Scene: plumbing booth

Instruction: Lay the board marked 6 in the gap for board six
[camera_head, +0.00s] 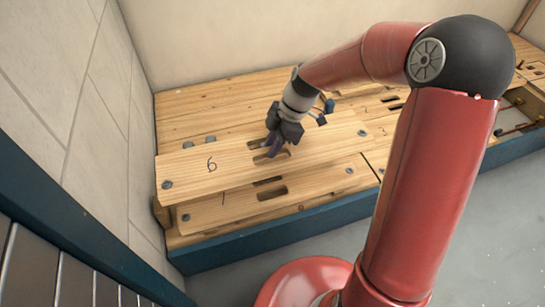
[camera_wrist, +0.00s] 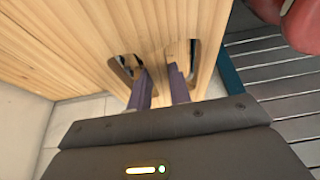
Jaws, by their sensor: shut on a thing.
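The board marked 6 (camera_head: 225,159) is a long pale wooden plank with a screw near each end and two hand slots in its middle. My gripper (camera_head: 272,150) is shut on it, with the fingers in the slots. The wrist view shows the fingers (camera_wrist: 160,82) on the strip between the two slots, with the board's wood (camera_wrist: 80,35) around them. The board lies over the left part of the wooden deck and appears slightly raised. I cannot tell whether it touches anything below. The gap for board six is not visible; the board may cover it.
A board with a mark like 7 or 1 (camera_head: 235,207) lies in front of the held board. More deck boards (camera_head: 225,100) lie behind it. A blue beam (camera_head: 290,237) edges the deck's front. A tiled wall (camera_head: 90,100) stands close at left. Open framing with pipes (camera_head: 515,115) shows at far right.

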